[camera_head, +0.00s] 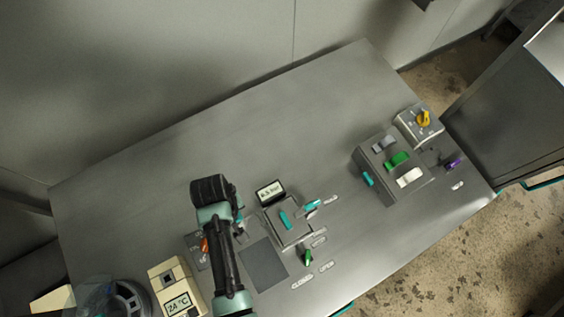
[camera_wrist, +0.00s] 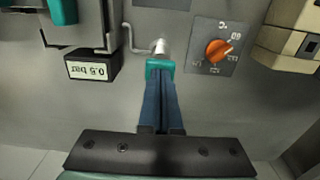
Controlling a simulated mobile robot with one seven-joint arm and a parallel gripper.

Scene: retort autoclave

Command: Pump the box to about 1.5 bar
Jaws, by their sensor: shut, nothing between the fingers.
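The grey metal box (camera_head: 292,236) with teal handles sits on the steel table, right of my arm. Its display (camera_head: 269,191) stands at its back edge and reads 0.5 bar, upside down in the wrist view (camera_wrist: 91,69). A thin bent pipe (camera_wrist: 133,45) runs from beside the box to a small metal cylinder (camera_wrist: 161,47) with a teal part (camera_wrist: 160,65) below it. My gripper (camera_wrist: 160,85) is shut and empty, its blue fingers at the teal part. I cannot tell whether they touch it.
An orange temperature knob (camera_wrist: 219,50) is right of the fingers in the wrist view. A cream device (camera_head: 178,287) reading 24 °C is left of my arm. A switch box (camera_head: 376,160) and a yellow-knob box (camera_head: 419,126) stand at right. The table's back is clear.

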